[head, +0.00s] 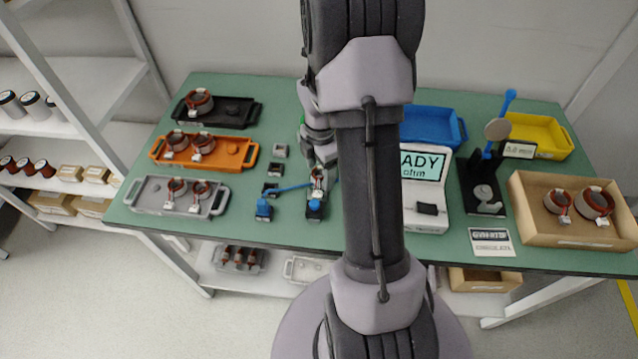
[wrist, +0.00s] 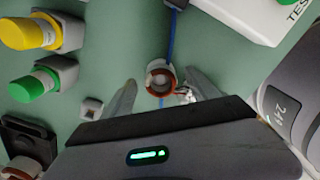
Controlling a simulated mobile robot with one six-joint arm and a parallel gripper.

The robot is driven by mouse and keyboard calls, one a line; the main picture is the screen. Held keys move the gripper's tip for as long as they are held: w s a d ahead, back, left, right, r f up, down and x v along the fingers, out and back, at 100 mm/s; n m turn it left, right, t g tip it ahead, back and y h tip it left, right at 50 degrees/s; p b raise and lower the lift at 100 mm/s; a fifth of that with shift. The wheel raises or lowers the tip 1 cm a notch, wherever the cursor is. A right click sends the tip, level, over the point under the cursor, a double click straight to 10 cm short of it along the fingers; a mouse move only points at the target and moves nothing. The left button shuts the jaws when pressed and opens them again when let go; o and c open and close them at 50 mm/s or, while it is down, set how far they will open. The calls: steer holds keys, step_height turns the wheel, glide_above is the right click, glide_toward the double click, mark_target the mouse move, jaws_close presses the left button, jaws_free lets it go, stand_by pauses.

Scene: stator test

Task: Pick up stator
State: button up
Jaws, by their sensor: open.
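A small stator, a copper-brown ring with a pale rim, stands on the green table between my fingertips in the wrist view (wrist: 160,79). In the head view it is partly hidden at my gripper (head: 322,166), by the blue-ended test leads. My gripper is open in the wrist view (wrist: 159,84), one finger on each side of the stator. I cannot tell whether either finger touches it. Other stators sit in the grey tray (head: 150,194), the orange tray (head: 236,163), the black tray (head: 241,122) and the cardboard box (head: 545,230).
The meter (head: 425,213) stands right of my gripper, partly behind my arm. A blue cable (wrist: 171,35) runs beside the stator. Yellow (wrist: 32,33) and green (wrist: 34,86) capped pieces stand to the left. A blue tray (head: 430,125) and a yellow tray (head: 545,135) are at the back.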

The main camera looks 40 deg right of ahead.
steer(key=shift+r, duration=0.1)
steer(key=shift+c, duration=0.4)
jaws_close()
